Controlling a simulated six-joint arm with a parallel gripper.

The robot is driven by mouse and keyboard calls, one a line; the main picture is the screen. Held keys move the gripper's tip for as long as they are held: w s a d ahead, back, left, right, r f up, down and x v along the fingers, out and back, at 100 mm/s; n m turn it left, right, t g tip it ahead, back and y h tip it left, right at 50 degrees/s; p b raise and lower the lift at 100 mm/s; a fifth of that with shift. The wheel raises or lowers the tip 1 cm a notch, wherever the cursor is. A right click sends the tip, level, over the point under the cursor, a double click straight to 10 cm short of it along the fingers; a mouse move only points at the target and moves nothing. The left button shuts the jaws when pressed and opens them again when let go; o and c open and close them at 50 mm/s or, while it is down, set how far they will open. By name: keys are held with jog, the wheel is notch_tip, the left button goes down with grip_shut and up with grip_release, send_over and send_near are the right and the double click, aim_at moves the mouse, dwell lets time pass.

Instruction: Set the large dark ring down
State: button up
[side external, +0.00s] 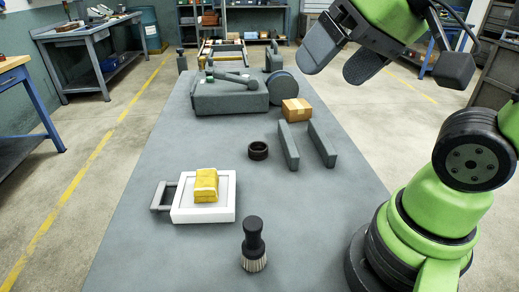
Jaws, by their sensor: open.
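A dark ring (258,151) lies flat on the grey table (200,256), left of two upright grey plates. Its open centre faces up, and nothing touches it. My gripper (343,62) is at the upper right, high above the table and well apart from the ring. Its two broad dark fingers are spread, with nothing between them.
Two parallel grey plates (289,146) (322,143) stand right of the ring, with a cardboard box (297,110) behind. A grey machine (229,97) and a round disc (284,88) are farther back. A white tray (226,212) with a yellow sponge (206,184) and a brush (254,245) are in front.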

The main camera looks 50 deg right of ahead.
jog(key=w+d+f+g+h, duration=0.1)
jog(key=w+d+f, duration=0.15)
jog(key=w, duration=0.65)
jog(key=g+h, duration=0.2)
jog(key=g, duration=0.1)
send_over(258, 146)
jog(key=s+a, duration=0.3)
notch_tip(258, 146, down, 23)
jog(key=shift+s+d+r, duration=0.1)
jog(key=shift+r, duration=0.05)
jog(key=shift+x, duration=3.2)
jog(key=shift+r, duration=0.1)
jog(key=c, duration=1.2)
